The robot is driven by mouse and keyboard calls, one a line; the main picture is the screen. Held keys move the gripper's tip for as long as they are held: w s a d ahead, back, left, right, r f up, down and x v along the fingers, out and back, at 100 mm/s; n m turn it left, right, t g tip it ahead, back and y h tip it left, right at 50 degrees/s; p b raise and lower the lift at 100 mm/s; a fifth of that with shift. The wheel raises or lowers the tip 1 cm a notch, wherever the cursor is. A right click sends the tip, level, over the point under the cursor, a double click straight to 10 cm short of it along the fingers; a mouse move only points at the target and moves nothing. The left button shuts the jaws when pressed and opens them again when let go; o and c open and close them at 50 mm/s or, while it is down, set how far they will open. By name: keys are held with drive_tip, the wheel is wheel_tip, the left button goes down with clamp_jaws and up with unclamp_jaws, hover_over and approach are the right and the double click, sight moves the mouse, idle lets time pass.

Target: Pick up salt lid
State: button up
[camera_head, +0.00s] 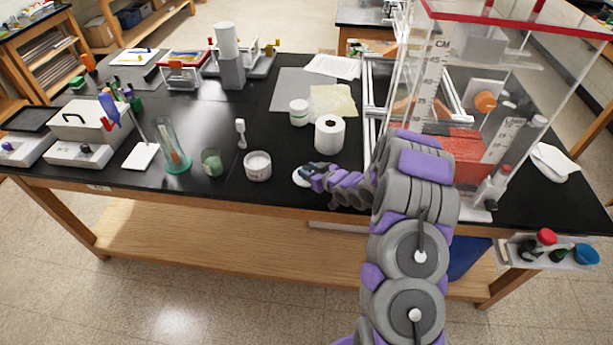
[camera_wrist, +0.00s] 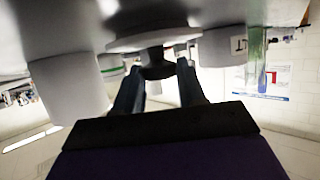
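The salt lid (camera_head: 301,177) is a white disc on the black table near its front edge, partly hidden by my gripper (camera_head: 309,171) in the head view. In the wrist view, which looks upside down, the lid (camera_wrist: 150,40) shows a dark knob (camera_wrist: 158,66). My gripper's two dark fingers (camera_wrist: 161,70) stand apart, one on each side of the knob. I cannot tell whether they touch it. The white salt cup (camera_head: 257,166) stands left of the lid; it also shows in the wrist view (camera_wrist: 222,48).
A white paper roll (camera_head: 329,134) stands just behind the gripper, with a white jar (camera_head: 299,112) beyond it. A green glass (camera_head: 211,162) and a glass cylinder (camera_head: 174,150) stand left of the cup. A clear tank (camera_head: 450,120) stands at the right.

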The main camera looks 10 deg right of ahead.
drive_tip(key=c, duration=0.5)
drive_tip(key=shift+c, duration=0.2)
drive_tip(key=shift+r, duration=0.1)
